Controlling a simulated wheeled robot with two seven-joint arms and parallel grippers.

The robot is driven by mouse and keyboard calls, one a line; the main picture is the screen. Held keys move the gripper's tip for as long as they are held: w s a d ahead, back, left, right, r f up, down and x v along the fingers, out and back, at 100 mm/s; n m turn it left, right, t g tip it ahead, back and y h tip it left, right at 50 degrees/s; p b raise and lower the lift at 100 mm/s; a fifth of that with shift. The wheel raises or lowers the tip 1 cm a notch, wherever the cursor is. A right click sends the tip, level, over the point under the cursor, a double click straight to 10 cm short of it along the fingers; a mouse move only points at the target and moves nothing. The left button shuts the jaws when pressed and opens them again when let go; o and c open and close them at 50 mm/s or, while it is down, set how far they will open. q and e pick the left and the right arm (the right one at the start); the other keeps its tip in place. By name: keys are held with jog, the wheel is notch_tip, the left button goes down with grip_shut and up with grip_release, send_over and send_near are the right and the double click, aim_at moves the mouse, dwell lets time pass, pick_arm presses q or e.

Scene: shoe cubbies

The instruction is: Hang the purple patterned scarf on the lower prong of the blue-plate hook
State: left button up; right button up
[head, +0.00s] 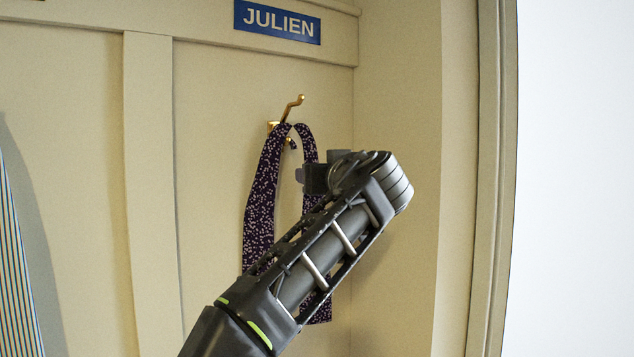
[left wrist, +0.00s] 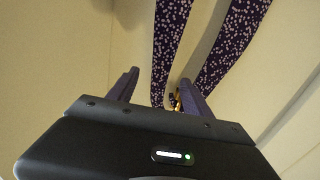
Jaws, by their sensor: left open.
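The purple patterned scarf (head: 264,190) is dark purple with pale specks. It hangs in two strands from the lower prong of the gold hook (head: 291,108), below the blue plate (head: 277,21) reading JULIEN. The upper prong rises bare above it. My left gripper (head: 308,179) is just right of the hook and slightly below it, partly covering the right strand. In the left wrist view its two fingers (left wrist: 160,92) are apart, with the scarf (left wrist: 168,45) and a bit of gold hook beyond them. I cannot tell whether a finger touches the cloth. My right gripper is out of view.
A striped cloth (head: 14,260) hangs at the far left, beyond a vertical divider (head: 150,190). The cubby's right side wall (head: 395,100) stands close to my left gripper. The back panel below the hook is otherwise bare.

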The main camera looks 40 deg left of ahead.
pick_arm(q)
jog(key=b+v, duration=0.1)
jog(key=v, duration=0.3)
dwell(0.5)
